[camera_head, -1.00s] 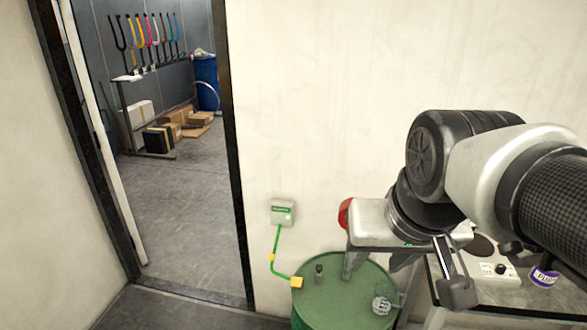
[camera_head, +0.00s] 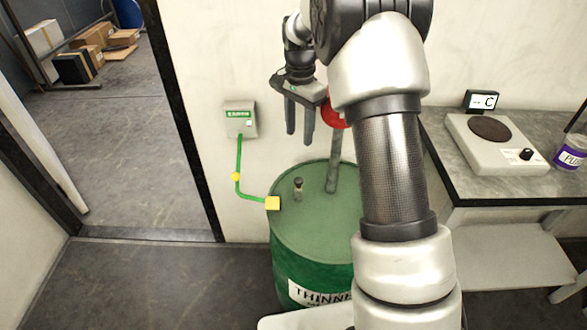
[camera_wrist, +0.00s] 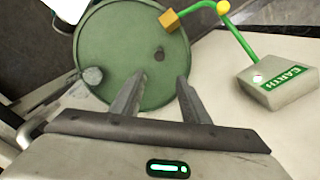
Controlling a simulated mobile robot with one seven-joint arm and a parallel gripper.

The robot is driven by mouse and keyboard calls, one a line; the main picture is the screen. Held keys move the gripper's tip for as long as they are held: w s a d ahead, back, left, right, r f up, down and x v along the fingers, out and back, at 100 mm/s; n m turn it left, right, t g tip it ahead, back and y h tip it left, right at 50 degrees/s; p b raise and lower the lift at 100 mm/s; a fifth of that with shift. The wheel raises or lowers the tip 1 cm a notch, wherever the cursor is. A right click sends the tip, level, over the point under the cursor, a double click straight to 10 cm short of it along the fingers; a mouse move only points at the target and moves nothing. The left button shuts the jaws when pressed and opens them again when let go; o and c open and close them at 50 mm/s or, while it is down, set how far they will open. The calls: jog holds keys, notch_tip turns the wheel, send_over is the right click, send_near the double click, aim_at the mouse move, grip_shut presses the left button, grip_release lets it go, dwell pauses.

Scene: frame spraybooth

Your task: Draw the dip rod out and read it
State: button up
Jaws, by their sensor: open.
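A short dark capped knob on a pale stem (camera_head: 298,188), likely the dip rod's top, stands upright on the lid of the green drum (camera_head: 318,240). My gripper (camera_head: 299,135) is open and empty above the drum, fingers pointing down, with the knob below the fingertips. In the wrist view the knob (camera_wrist: 159,54) shows just beyond the gap between the fingertips (camera_wrist: 161,82), apart from them. The rod's lower part is hidden inside the drum. My arm covers the drum's right side in the head view.
A grey post (camera_head: 335,165) rises from the drum near a red part (camera_head: 333,112). A yellow clamp (camera_head: 272,203) on the rim joins a green cable to the earth box (camera_head: 240,119). A bench (camera_head: 470,178) with a hotplate (camera_head: 495,141) stands right. A doorway opens left.

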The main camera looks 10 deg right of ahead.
aim_at(299, 180)
notch_tip(299, 180, down, 17)
jog(key=b, duration=0.4)
jog(key=shift+s+f, duration=0.1)
grip_shut()
